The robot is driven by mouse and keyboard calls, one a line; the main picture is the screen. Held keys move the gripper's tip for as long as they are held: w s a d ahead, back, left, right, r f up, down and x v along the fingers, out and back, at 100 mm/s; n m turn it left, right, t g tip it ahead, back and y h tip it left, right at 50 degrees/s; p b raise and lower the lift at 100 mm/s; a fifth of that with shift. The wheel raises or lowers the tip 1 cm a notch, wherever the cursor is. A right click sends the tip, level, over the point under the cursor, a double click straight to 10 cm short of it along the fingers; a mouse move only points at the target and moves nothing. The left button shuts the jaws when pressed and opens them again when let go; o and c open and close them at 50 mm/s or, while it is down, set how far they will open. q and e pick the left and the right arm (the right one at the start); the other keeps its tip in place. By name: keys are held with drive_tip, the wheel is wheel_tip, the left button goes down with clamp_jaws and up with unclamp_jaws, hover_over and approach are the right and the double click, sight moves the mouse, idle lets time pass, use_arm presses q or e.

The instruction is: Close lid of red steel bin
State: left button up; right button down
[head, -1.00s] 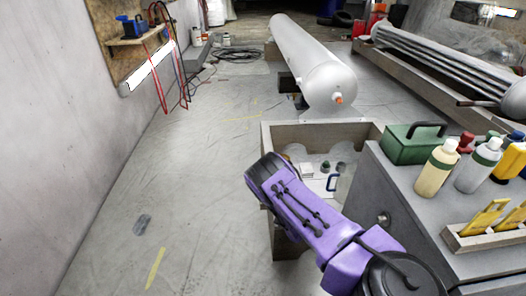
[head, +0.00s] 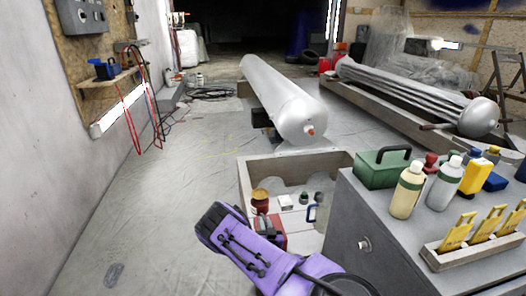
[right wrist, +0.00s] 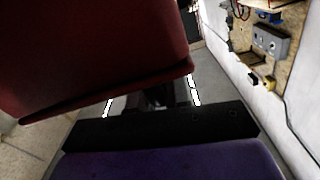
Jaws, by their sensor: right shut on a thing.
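A red steel bin (head: 276,240) shows partly beside my purple right forearm in the head view, at the near left of the wooden crate; the arm hides much of it. In the right wrist view a large dark red panel (right wrist: 95,50), seemingly part of the bin, fills the upper left, close to the camera. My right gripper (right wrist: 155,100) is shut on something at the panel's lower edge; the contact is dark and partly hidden. I cannot tell how far the lid is open. My left gripper is not in view.
The wooden crate (head: 243,182) holds a jar (head: 260,197) and small items. To its right a grey cabinet (head: 345,205) carries a green toolbox (head: 383,170), bottles (head: 407,190) and a yellow-tool rack (head: 470,252). A white tank (head: 285,100) lies behind.

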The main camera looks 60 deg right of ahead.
drive_tip(key=c, duration=1.1)
unclamp_jaws()
drive_tip(key=shift+w+a+f, duration=0.1)
drive_tip(key=shift+a+f, duration=0.15)
drive_tip(key=shift+f, duration=0.05)
drive_tip(key=shift+d+r, duration=0.1)
drive_tip(key=p+v, duration=0.1)
drive_tip(key=v, duration=0.9)
drive_tip(key=shift+s+a+p, duration=0.25)
drive_tip(key=shift+p, duration=0.15)
